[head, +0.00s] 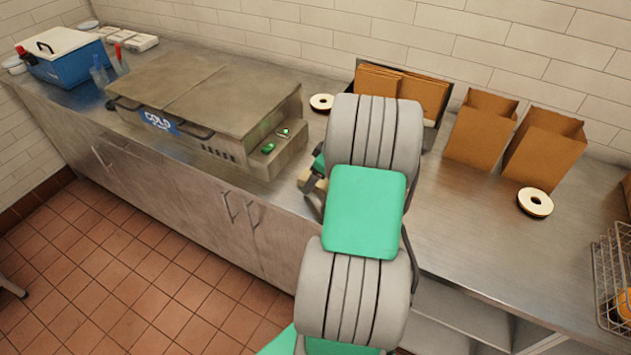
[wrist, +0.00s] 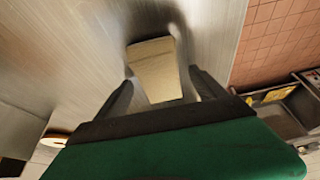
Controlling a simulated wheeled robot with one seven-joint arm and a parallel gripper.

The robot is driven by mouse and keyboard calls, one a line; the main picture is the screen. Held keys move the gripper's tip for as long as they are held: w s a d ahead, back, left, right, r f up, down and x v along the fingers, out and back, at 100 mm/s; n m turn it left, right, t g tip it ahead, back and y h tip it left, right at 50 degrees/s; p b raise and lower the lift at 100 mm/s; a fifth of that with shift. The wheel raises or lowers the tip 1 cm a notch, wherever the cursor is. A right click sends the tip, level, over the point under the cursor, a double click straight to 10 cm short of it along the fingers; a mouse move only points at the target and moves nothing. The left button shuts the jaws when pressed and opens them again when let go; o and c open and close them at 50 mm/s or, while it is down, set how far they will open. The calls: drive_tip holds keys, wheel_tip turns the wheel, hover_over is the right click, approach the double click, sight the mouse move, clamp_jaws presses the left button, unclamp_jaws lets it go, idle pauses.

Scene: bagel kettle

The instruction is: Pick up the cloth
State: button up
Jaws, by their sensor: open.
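A beige folded cloth (wrist: 156,62) lies on the steel counter in the wrist view. My gripper (wrist: 163,84) is open, with one dark finger on each side of the cloth's near end. I cannot tell whether the fingers touch it. In the head view a small beige part of the cloth (head: 321,187) shows beside my arm. My arm hides most of my gripper and the rest of the cloth there.
The cold unit (head: 195,95) stands left of my arm on the counter (head: 455,215). A wire basket (head: 612,275) is at the far right. The counter's front edge is close to my arm.

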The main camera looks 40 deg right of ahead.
drive_tip(key=shift+f+b, duration=0.2)
drive_tip(key=shift+b, duration=0.1)
drive_tip(key=c, duration=1.4)
drive_tip(key=shift+c, duration=0.2)
drive_tip(key=shift+r, duration=0.15)
drive_tip(key=shift+r+p, duration=0.2)
drive_tip(key=shift+p, duration=0.25)
drive_tip(key=shift+r+b, duration=0.2)
drive_tip(key=shift+b, duration=0.15)
drive_tip(key=r, duration=0.1)
drive_tip(key=r+b, duration=0.1)
drive_tip(key=r, duration=0.1)
drive_tip(key=shift+s+a+r, duration=0.2)
drive_tip(key=shift+a, duration=0.1)
drive_tip(key=s+a+r+b, duration=0.1)
drive_tip(key=s+a+r, duration=0.2)
drive_tip(key=a+r, duration=0.1)
drive_tip(key=s+a+r+b, duration=0.2)
drive_tip(key=s+a+r, duration=0.1)
drive_tip(key=a+r, duration=0.2)
drive_tip(key=a, duration=0.2)
drive_tip(key=shift+s+a, duration=0.3)
